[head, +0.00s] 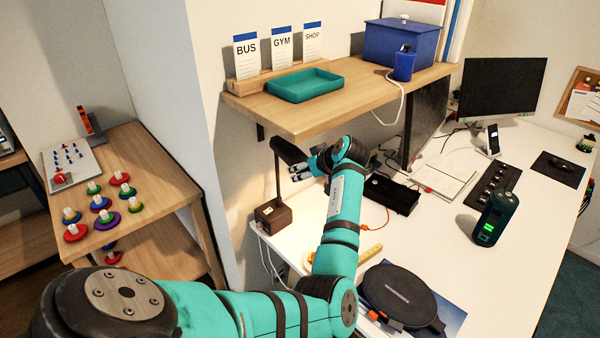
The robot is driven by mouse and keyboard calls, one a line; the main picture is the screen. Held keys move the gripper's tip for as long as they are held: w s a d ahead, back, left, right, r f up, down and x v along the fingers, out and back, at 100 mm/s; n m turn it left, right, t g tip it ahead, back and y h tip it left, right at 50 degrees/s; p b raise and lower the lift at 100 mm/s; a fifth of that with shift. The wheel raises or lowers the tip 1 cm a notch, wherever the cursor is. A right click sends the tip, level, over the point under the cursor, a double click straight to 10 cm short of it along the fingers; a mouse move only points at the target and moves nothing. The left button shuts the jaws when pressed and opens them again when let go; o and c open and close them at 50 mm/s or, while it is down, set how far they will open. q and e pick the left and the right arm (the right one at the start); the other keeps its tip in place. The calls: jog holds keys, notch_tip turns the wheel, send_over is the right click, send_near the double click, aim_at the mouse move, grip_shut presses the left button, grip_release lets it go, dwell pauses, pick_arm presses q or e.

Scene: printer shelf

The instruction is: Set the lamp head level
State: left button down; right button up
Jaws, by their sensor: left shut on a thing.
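A small desk lamp stands on the white desk below the wooden shelf, with a brown block base (272,217) and a thin upright stem (278,183). Its dark lamp head (287,150) sits at the top of the stem and tilts, with its right end lower than its left. My left gripper (299,170) reaches in from the right side of the lamp and is shut on the lamp head near its lower right end. The exact contact is small and partly hidden by my fingers and wrist. My right gripper is out of view.
The wooden shelf (330,110) overhangs the lamp closely, carrying a teal tray (303,86), cards, a blue box (398,44) and a blue cup (404,65). A black box (390,194) lies right of my wrist. A dark round pouch (399,292) and a green-lit device (494,220) are on the desk.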

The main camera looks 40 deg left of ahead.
pick_arm(q)
notch_tip(320, 180, up, 2)
jog(key=shift+w+a+p, duration=0.1)
jog(key=shift+a+p, duration=0.05)
jog(key=shift+p, duration=0.15)
jog(key=shift+r, duration=0.15)
jog(key=c, duration=0.7)
grip_release()
jog(key=shift+o, duration=1.3)
jog(key=shift+d, duration=0.25)
jog(key=shift+d+r, duration=0.1)
jog(key=shift+d, duration=0.15)
jog(key=v, duration=1.1)
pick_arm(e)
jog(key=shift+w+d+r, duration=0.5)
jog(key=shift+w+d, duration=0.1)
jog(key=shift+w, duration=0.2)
